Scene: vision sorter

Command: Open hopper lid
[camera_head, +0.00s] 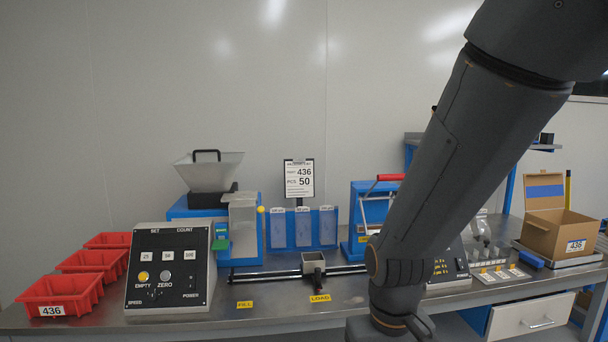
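The hopper (196,172) is a pale, translucent funnel on a black base, mounted on the blue sorter machine at the left of centre. A black loop handle (207,152) stands upright at its top. The lid itself is hard to make out; it appears to lie across the hopper's top, under the handle. My arm reaches down from the upper right to the bottom edge, and its end runs out of the picture. My gripper is not in view, well away from the hopper.
A control box (170,270) stands in front of the hopper, with red bins (62,292) to its left. A sign (299,178) and blue-framed clear chutes (303,228) stand to the right. A rail with a small cup (314,263) lies in front. A cardboard box (546,232) is far right.

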